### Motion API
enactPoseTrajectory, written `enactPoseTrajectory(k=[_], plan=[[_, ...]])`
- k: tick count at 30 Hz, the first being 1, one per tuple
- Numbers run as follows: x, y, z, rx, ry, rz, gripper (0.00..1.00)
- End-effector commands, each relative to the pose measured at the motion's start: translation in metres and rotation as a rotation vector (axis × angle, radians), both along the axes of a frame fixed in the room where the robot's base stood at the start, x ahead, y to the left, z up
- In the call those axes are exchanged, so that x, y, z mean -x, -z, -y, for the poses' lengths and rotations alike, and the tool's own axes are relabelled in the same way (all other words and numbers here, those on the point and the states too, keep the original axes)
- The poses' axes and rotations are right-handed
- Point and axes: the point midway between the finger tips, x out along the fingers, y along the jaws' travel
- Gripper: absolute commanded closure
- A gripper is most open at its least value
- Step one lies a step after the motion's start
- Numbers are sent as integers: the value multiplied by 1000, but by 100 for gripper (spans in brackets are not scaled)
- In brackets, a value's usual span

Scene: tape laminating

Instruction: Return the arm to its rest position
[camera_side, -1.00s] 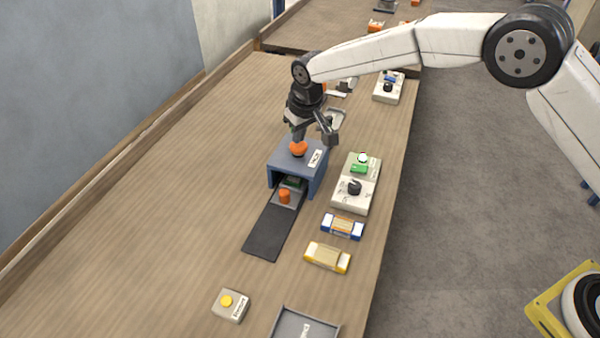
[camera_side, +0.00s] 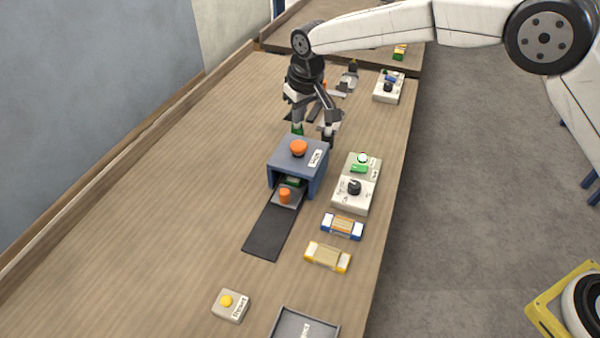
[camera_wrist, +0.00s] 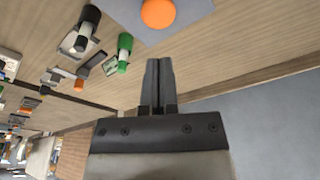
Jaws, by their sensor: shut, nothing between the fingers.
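My gripper (camera_wrist: 158,82) is shut and empty in the wrist view, its two fingers together over the bare wood bench. In the side view my gripper is above and behind the blue laminator box (camera_side: 289,160), clear of it; its fingertips are hard to make out there. The orange button (camera_side: 298,148) sits on top of the box and also shows at the top of the wrist view (camera_wrist: 158,13). A dark strip (camera_side: 268,232) lies in front of the box, with a small grey carriage bearing an orange knob (camera_side: 285,195) at its opening.
A control box with a black knob (camera_side: 354,187) and green switch stands right of the laminator. A blue-white tape piece (camera_side: 342,227), a yellow one (camera_side: 327,257), a yellow-button box (camera_side: 229,305) and a grey tray (camera_side: 303,325) are nearer. The bench's left side is clear.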

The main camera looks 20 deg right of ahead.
Motion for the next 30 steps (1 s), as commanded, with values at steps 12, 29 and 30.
enactPoseTrajectory(k=[12,29,30], plan=[[6,-2,13,0,11,0,100],[80,-10,111,-6,103,11,100],[88,-10,118,-5,111,11,100]])
